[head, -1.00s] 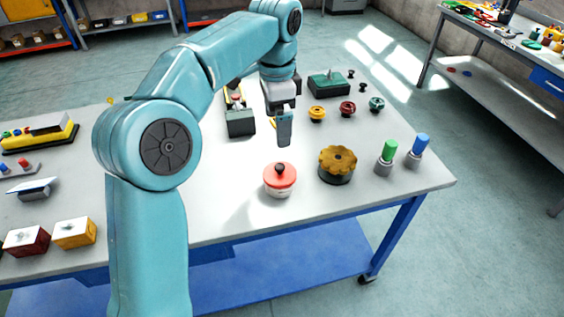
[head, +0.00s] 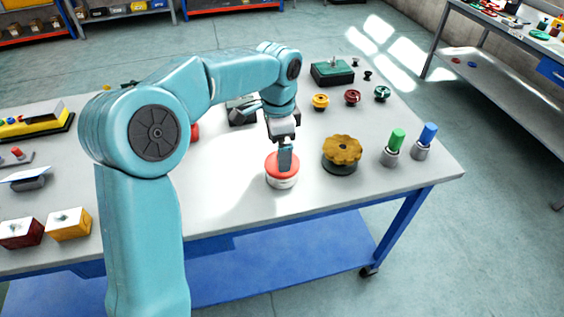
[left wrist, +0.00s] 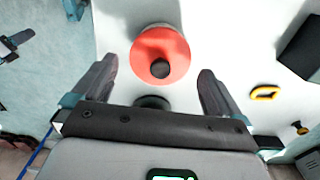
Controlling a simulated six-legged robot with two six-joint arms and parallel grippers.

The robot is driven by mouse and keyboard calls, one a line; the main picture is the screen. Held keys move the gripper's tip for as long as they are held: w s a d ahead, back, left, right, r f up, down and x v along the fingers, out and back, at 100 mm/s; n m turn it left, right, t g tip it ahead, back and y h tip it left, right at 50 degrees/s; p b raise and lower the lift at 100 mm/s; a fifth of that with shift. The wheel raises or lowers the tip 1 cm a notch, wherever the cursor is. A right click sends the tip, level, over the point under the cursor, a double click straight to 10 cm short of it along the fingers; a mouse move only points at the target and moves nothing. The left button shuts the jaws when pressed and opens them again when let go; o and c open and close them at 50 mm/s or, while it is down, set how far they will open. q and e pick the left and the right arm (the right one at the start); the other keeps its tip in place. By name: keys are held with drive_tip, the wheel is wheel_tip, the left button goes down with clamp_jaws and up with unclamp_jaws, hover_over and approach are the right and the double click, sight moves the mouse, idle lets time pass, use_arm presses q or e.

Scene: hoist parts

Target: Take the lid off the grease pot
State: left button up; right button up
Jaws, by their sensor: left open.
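The grease pot (head: 283,183) is a small white pot near the table's front edge, with a red lid (head: 272,165) on it. In the left wrist view the red lid (left wrist: 140,45) has a dark round knob (left wrist: 160,68) at its middle. My left gripper (head: 285,160) is directly above the lid in the head view and partly hides it. In the left wrist view my left gripper (left wrist: 158,88) is open, its two fingers apart with the lid beyond and between their tips. Nothing is between the fingers. My right gripper is not in view.
A brown scalloped knob on a dark base (head: 342,152) stands just right of the pot. Green (head: 396,140) and blue (head: 428,134) capped pegs stand farther right. Small yellow, red and green wheels are behind. The table is clear left of the pot.

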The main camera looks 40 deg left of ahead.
use_arm(q)
wheel_tip(320, 180, down, 4)
drive_tip(key=shift+w+f, duration=0.1)
drive_tip(key=shift+f, duration=0.05)
drive_tip(key=c, duration=0.7)
